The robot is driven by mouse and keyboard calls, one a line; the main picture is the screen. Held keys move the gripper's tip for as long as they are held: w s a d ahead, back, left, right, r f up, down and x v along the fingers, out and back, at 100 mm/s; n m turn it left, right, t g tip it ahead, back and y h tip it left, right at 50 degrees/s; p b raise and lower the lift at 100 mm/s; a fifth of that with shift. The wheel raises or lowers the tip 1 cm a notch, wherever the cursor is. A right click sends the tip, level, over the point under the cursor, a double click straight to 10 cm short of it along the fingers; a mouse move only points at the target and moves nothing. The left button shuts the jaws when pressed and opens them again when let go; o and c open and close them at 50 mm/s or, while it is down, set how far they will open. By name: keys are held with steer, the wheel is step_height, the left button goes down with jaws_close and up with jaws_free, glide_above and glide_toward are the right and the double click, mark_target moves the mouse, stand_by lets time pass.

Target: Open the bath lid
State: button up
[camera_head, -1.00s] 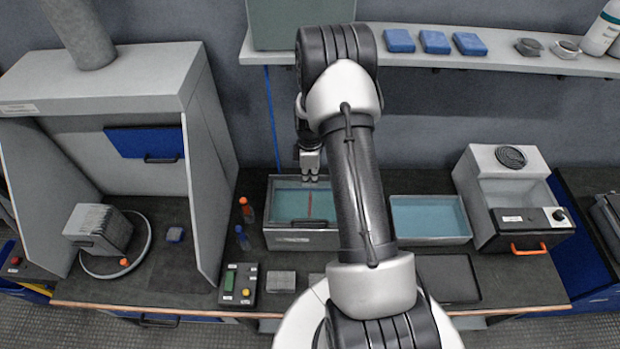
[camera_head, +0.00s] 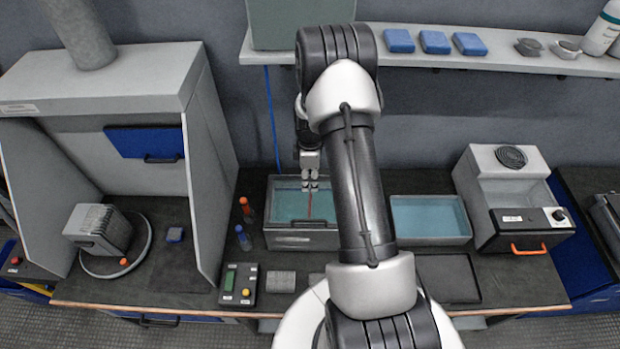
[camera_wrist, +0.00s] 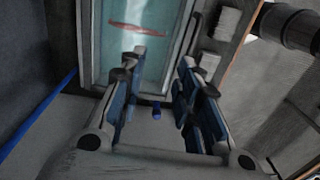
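The bath (camera_head: 272,240) is a grey metal box on the bench, left of my arm. A blue-green surface with a thin red line shows at its top; I cannot tell whether this is a clear lid or liquid. A dark bar handle (camera_head: 312,223) runs along its front. My gripper (camera_head: 311,186) hangs over the back part of the bath, apart from the handle. In the wrist view my gripper (camera_wrist: 162,70) has its two fingers spread with nothing between them. The bath (camera_wrist: 100,45) lies beyond the fingertips there. My arm hides the bath's right edge.
A second blue-green tray (camera_head: 430,218) stands to the right of my arm. Two small bottles (camera_head: 244,238) and a control box (camera_head: 239,283) stand left of the bath. A grey hood (camera_head: 205,150) rises further left. A shelf (camera_head: 490,60) runs along the wall above.

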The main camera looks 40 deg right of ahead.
step_height(320, 180, up, 12)
steer(key=shift+w+d, duration=0.15)
steer(key=shift+w, duration=0.1)
stand_by(0.3)
